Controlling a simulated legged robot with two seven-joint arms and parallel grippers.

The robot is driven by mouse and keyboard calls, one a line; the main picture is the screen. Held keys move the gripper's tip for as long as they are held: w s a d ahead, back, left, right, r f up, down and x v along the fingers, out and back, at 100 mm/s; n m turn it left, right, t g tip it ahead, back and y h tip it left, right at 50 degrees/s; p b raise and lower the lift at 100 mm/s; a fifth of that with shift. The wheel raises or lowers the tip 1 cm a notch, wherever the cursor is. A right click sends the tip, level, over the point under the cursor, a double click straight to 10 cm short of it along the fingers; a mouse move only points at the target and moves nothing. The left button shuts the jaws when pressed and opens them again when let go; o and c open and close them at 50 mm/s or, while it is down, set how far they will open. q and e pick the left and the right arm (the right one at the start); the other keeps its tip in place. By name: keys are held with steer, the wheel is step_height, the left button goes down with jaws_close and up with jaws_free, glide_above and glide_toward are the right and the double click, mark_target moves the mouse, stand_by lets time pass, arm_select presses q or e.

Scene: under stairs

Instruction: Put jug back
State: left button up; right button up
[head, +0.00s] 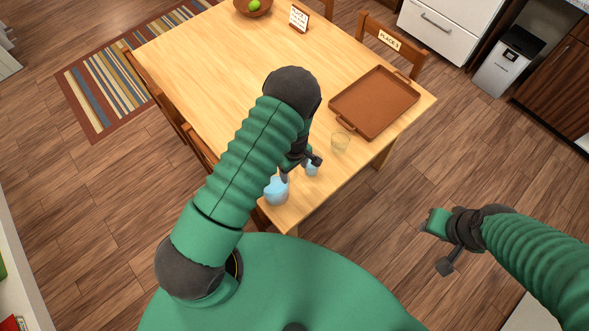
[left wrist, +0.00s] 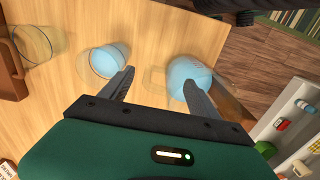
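The clear jug (head: 276,191) with pale blue liquid stands upright near the table's front corner. In the left wrist view the jug (left wrist: 186,70) is at the right finger, and its clear handle (left wrist: 154,79) lies between the fingers. My left gripper (head: 301,168) is open just above and beside the jug; in the left wrist view its fingers (left wrist: 157,85) are spread. I cannot tell whether a finger touches the jug. A glass with blue liquid (head: 312,169) stands close to the other finger, also in the left wrist view (left wrist: 107,61). My right gripper (head: 435,247) appears open and empty, off the table.
An empty glass (head: 340,143) stands beyond the filled one. A brown tray (head: 375,100) lies at the table's right end. A fruit bowl (head: 253,7) and a sign (head: 299,18) are at the far side. Chairs line the table (head: 190,60); its middle left is clear.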

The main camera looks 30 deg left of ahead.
arm_select(q)
steer(key=shift+a, duration=1.25)
step_height(320, 180, up, 13)
steer(key=d+b, duration=0.2)
steer(key=s+r+m+t, duration=0.3)
steer(key=s+r+m, duration=0.7)
steer(key=r+m, duration=0.2)
steer(key=shift+s+d+r+m, duration=0.3)
steer(key=shift+d+m, duration=0.1)
steer(key=shift+m, duration=0.3)
arm_select(e)
steer(key=shift+a+f, duration=0.65)
steer(key=shift+a, duration=0.2)
